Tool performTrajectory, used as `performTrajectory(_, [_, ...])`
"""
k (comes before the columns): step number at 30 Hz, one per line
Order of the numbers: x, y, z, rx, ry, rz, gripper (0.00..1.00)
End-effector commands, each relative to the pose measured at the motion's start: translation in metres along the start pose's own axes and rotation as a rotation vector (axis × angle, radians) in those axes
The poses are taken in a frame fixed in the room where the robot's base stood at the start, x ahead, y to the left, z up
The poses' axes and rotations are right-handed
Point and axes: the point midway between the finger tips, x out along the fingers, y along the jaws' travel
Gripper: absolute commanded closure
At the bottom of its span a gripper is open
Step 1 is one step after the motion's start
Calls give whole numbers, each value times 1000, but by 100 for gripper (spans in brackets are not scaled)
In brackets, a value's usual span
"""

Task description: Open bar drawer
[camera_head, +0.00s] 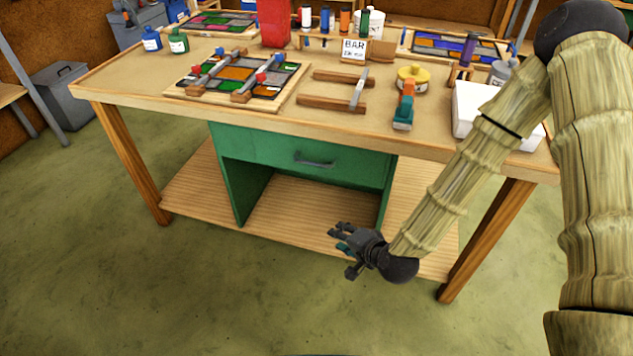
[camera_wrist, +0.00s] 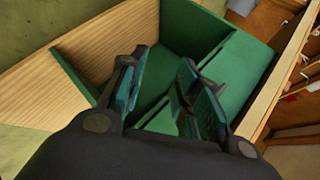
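The green drawer (camera_head: 286,157) sits under the workbench top in a green cabinet and looks shut. Its grey bar handle (camera_head: 314,161) is on the middle of the front. My gripper (camera_head: 341,246) is in front of the cabinet, lower than the handle and a little to its right, apart from it. In the wrist view my gripper (camera_wrist: 162,88) has its two teal-padded fingers spread, with nothing between them. The green cabinet front (camera_wrist: 233,70) lies beyond the fingers. The handle cannot be made out clearly in the wrist view.
The workbench top (camera_head: 140,84) overhangs the drawer. The lower shelf (camera_head: 190,190) runs beneath. The right table leg (camera_head: 485,240) stands near my arm. The floor in front is clear.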

Motion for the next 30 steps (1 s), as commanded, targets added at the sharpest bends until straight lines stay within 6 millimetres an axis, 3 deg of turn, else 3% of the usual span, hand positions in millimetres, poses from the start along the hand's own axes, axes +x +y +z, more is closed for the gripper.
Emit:
performTrajectory(1, [16, -5, -7, 42, 19, -57, 68])
performTrajectory(4, [29, -33, -22, 131, 47, -169, 68])
performTrajectory(9, [39, -77, -46, 258, 70, -340, 68])
performTrajectory(13, [40, -100, -58, 321, 75, -429, 68])
performTrajectory(22, [45, -121, -68, 362, 74, -486, 68])
performTrajectory(30, [80, -138, -73, 360, 74, -485, 68])
